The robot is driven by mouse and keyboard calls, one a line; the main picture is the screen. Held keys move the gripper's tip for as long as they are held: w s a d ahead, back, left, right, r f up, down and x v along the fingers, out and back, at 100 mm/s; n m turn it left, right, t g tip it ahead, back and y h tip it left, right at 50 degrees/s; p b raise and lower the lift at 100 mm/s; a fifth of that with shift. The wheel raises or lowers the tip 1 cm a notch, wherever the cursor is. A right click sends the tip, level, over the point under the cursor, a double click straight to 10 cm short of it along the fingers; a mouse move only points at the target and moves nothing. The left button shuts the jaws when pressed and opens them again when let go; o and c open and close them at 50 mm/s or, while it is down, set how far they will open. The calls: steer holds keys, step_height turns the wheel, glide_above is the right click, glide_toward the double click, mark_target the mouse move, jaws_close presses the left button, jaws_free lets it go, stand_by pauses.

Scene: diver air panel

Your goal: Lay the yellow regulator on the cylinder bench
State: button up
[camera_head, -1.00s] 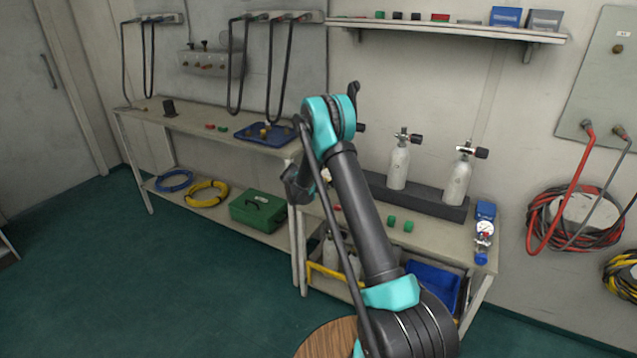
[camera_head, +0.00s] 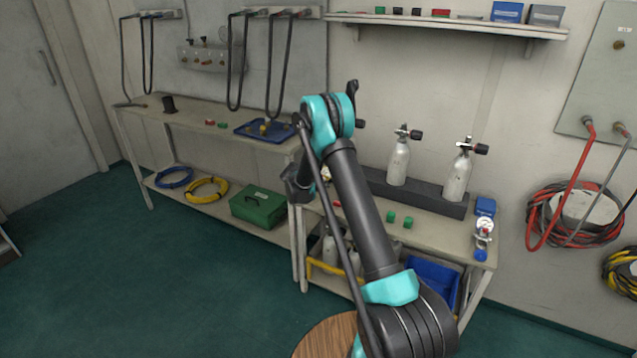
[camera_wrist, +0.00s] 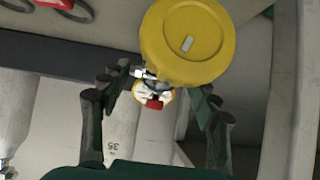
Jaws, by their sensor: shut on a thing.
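The yellow regulator (camera_wrist: 187,42) shows large in the wrist view as a round yellow body, with metal fittings and a small white and red part below it. My gripper (camera_wrist: 162,88) is shut on it, with dark fingers on either side. The regulator hides part of the grip. In the head view my arm hides the gripper, and I cannot make out the regulator there. The cylinder bench (camera_head: 445,237) stands at right of centre in the head view, behind my arm. Two white cylinders (camera_head: 398,163) (camera_head: 457,178) stand upright in a dark rack on it.
Green pieces (camera_head: 407,221) lie on the bench front, and a gauge with blue parts (camera_head: 484,228) is at its right end. A longer bench (camera_head: 190,122) with a blue tray (camera_head: 265,130) adjoins on the left. A shelf (camera_head: 450,26) hangs above. Bare benchtop shows between the green pieces and gauge.

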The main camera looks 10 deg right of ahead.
steer(key=shift+f, duration=1.4)
stand_by(1.4)
steer(key=o, duration=1.8)
steer(key=shift+o, duration=0.2)
steer(key=shift+a, duration=0.1)
steer(key=v, duration=1.2)
